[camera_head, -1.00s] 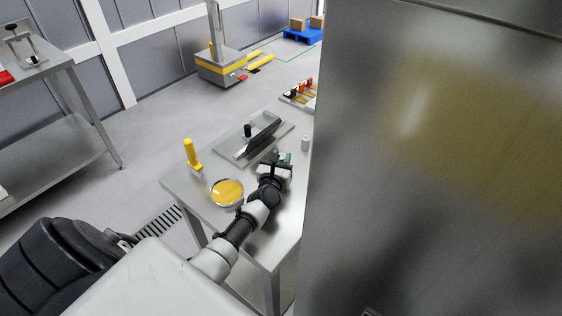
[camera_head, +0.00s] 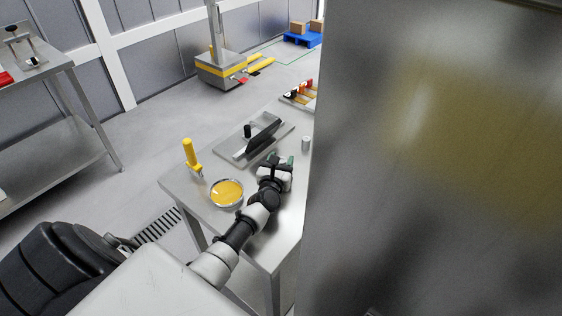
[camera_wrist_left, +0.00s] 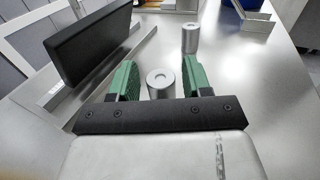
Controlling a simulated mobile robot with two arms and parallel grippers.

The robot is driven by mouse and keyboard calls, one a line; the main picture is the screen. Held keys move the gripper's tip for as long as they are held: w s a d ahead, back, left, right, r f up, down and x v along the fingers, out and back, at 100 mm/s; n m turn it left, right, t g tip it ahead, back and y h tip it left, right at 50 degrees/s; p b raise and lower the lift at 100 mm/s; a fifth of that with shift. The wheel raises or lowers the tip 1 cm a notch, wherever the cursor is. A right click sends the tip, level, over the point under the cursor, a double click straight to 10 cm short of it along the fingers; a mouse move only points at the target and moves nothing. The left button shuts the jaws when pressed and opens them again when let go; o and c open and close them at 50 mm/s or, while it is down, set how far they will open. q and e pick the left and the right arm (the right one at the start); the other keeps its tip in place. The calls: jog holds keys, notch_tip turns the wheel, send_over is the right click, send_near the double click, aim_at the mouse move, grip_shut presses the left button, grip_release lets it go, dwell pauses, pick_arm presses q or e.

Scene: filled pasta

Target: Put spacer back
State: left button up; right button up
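My left gripper (camera_head: 284,160) is over the steel table in the head view. In the left wrist view its two green fingers (camera_wrist_left: 160,80) are apart. A short grey metal cylinder with a hole in its top, seemingly a spacer (camera_wrist_left: 161,80), stands upright between the fingers, with a gap visible on each side. Its lower part is partly hidden. A second similar cylinder (camera_wrist_left: 190,40) stands upright farther off; it also shows in the head view (camera_head: 306,144). My right gripper is not in view.
A metal plate (camera_head: 232,149) with a black upright board (camera_wrist_left: 88,42) lies left of the gripper. A dish of yellow filling (camera_head: 227,192) and a yellow-handled tool (camera_head: 191,155) are near the table's left edge. A large steel panel (camera_head: 430,160) blocks the right side.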

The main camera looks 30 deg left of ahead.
pick_arm(q)
jog(key=shift+o, duration=0.6)
jog(key=shift+s+d+f, duration=0.1)
jog(key=shift+f, duration=0.2)
jog(key=shift+r+p, duration=0.25)
jog(key=shift+p, duration=0.1)
jog(key=shift+r+p, duration=0.45)
jog(key=shift+p, duration=0.15)
jog(key=v, duration=1.1)
jog(key=shift+s+d+r+b, duration=0.1)
jog(key=shift+s+b, duration=0.25)
